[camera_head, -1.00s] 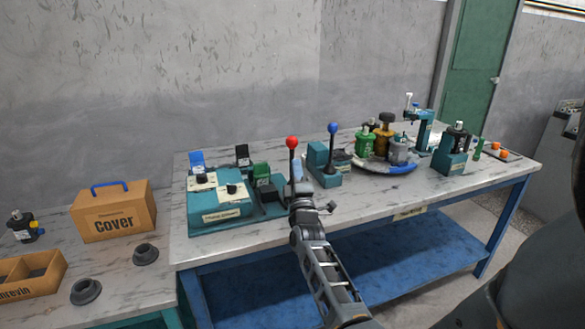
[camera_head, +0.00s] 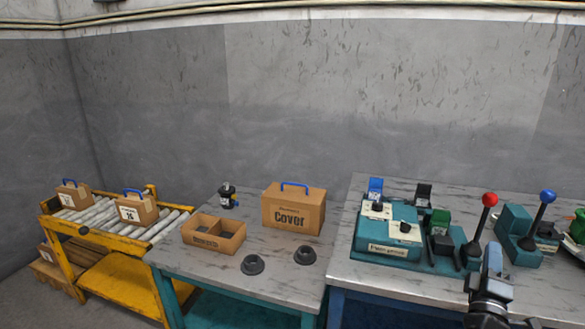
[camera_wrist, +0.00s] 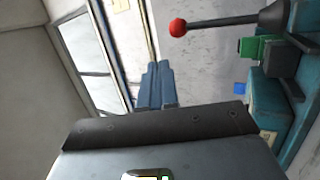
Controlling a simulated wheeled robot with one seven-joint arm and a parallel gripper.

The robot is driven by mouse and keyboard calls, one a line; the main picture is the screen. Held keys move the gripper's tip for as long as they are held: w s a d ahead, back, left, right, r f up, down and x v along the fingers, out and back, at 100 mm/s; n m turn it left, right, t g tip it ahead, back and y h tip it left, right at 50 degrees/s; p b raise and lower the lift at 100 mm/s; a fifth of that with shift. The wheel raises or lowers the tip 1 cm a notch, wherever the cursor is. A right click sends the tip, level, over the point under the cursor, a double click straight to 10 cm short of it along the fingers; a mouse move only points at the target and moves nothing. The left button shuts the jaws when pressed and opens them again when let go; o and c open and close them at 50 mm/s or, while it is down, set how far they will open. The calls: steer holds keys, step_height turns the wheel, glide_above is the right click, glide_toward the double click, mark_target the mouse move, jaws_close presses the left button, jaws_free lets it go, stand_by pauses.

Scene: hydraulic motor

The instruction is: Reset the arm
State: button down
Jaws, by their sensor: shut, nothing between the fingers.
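My arm shows at the lower right of the head view, with my gripper (camera_head: 491,258) at the front edge of the blue-legged table (camera_head: 400,284), just below the red-knobbed lever (camera_head: 488,200). In the wrist view my gripper (camera_wrist: 160,72) has its fingers together and empty. The red knob also shows there (camera_wrist: 178,27), up and to the right of the fingertips and apart from them. The fingers point toward open air and the wall.
A teal press station (camera_head: 392,238) and a blue-knobbed lever (camera_head: 547,197) stand near my gripper. To the left are a Cover box (camera_head: 293,212), an open divided box (camera_head: 213,235), two dark round parts (camera_head: 252,265) and a yellow roller rack (camera_head: 122,245).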

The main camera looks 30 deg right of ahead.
steer(key=s+a+f+t+y, duration=0.2)
steer(key=a+y, duration=0.2)
steer(key=a, duration=0.4)
steer(key=s+a+f+n+t+y, duration=0.1)
steer(key=s+a+t+y, duration=0.2)
steer(key=a, duration=0.5)
steer(key=s+a+f+t+y, duration=0.1)
steer(key=a+f+t+y, duration=0.1)
steer(key=a+y, duration=0.45)
steer(key=s+a+r+m+g+y, duration=0.1)
steer(key=s+a+r+m+y, duration=0.1)
steer(key=s+a, duration=0.5)
steer(key=s+a+r+m+g+y, duration=0.2)
steer(key=s+a+y, duration=0.3)
steer(key=a, duration=0.7)
steer(key=s+r+m, duration=0.1)
steer(key=s, duration=0.1)
steer(key=shift+s+a+r, duration=0.3)
steer(key=shift+r, duration=0.1)
